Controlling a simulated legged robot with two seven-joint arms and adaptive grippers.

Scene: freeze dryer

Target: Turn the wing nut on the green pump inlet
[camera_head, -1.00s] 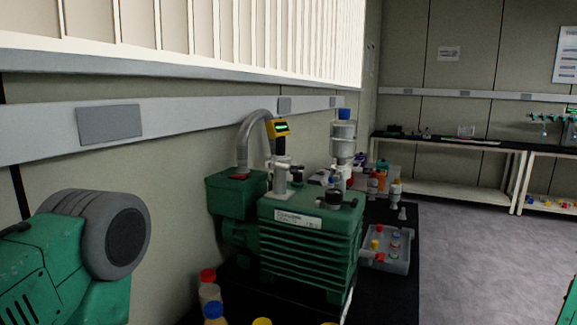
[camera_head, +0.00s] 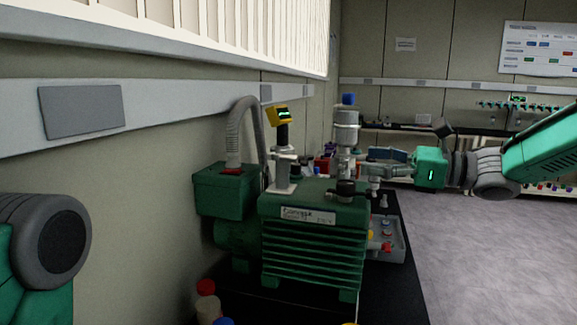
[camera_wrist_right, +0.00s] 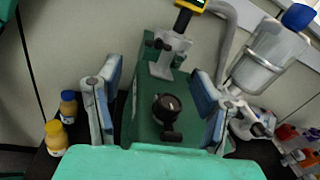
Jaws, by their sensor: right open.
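The green pump (camera_head: 312,245) stands on the black bench and fills the middle of the wrist view (camera_wrist_right: 145,125). Its metal inlet fitting (camera_head: 284,172) rises from the top, below a yellow gauge (camera_head: 279,115). In the wrist view, the inlet fitting (camera_wrist_right: 169,58) has small dark knobs at its sides; which one is the wing nut is unclear. My right gripper (camera_head: 366,165) is right of the inlet, beside the clear vessel. In the wrist view its open, empty fingers (camera_wrist_right: 158,70) straddle the view of the pump top, with the inlet beyond. My left gripper is out of view.
A clear vessel with a blue cap (camera_head: 347,128) stands close to my right gripper. A black knob (camera_head: 346,188) sits on the pump top. A grey tray (camera_head: 388,242) lies right of the pump, and capped bottles (camera_head: 207,302) stand in front. The wall is close on the left.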

